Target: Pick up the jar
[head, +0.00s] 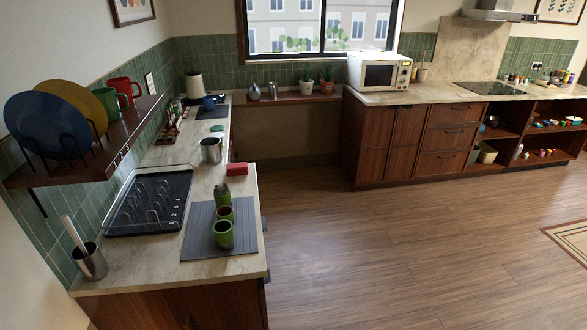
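I cannot tell for certain which thing is the jar. A small rounded silvery vessel (254,92) stands on the wooden ledge below the window, with a slimmer grey shaker-like piece (272,90) beside it on the right. A steel canister (211,150) stands on the left counter, in its middle part. My gripper is not in view.
A black dish rack (150,203) and a dark grey mat (196,236) lie on the left counter. A steel utensil holder (90,262) stands at its front corner. A wall shelf (85,150) with plates and mugs overhangs the left side. The wooden floor (390,245) is clear.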

